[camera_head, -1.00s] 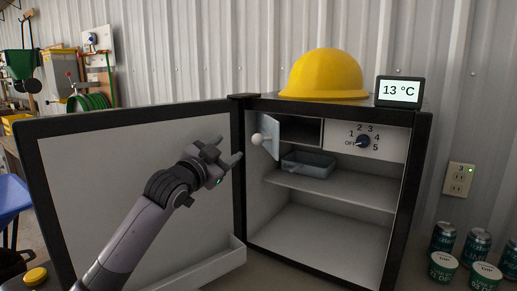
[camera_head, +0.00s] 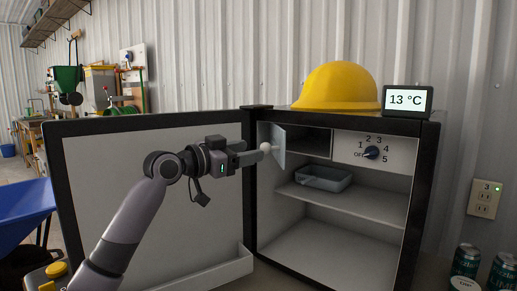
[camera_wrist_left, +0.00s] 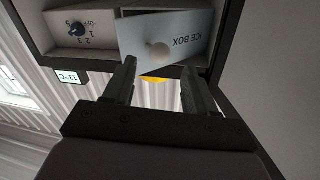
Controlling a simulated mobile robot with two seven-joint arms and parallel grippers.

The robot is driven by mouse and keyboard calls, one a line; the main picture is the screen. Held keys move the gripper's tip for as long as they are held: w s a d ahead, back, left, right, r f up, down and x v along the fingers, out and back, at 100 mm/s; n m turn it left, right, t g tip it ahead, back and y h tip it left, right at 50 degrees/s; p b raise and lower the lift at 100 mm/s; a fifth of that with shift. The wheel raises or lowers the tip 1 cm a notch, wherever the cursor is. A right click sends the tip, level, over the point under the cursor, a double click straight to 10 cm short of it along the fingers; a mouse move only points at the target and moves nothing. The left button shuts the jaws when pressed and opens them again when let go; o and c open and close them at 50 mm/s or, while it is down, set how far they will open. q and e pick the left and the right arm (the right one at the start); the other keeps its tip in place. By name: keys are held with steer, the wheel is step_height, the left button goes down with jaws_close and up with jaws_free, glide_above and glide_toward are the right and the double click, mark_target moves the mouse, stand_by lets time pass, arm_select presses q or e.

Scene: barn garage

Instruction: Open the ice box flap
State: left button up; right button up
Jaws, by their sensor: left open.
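The ice box flap (camera_head: 279,146) is a pale panel at the upper left inside the open fridge (camera_head: 428,190). It stands swung outward, and the dark ice box compartment (camera_head: 308,141) shows beside it. Its round white knob (camera_head: 266,147) faces left. My left gripper (camera_head: 256,154) is at the knob, its fingers pointing right. In the left wrist view the flap (camera_wrist_left: 190,35) carries upside-down "ICE BOX" lettering. There the open fingers (camera_wrist_left: 158,72) spread to either side of the knob (camera_wrist_left: 158,53); contact cannot be told. My right gripper is not visible.
The open fridge door (camera_head: 100,190) stands behind my left arm. A dial (camera_head: 372,153) is right of the compartment, with a clear tray (camera_head: 324,178) on the shelf below. A yellow hard hat (camera_head: 337,88) and a 13 °C display (camera_head: 407,100) are on top. Cans (camera_head: 467,262) stand at right.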

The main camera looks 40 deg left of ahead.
arm_select(q)
steer(key=x, duration=0.4)
jaws_close()
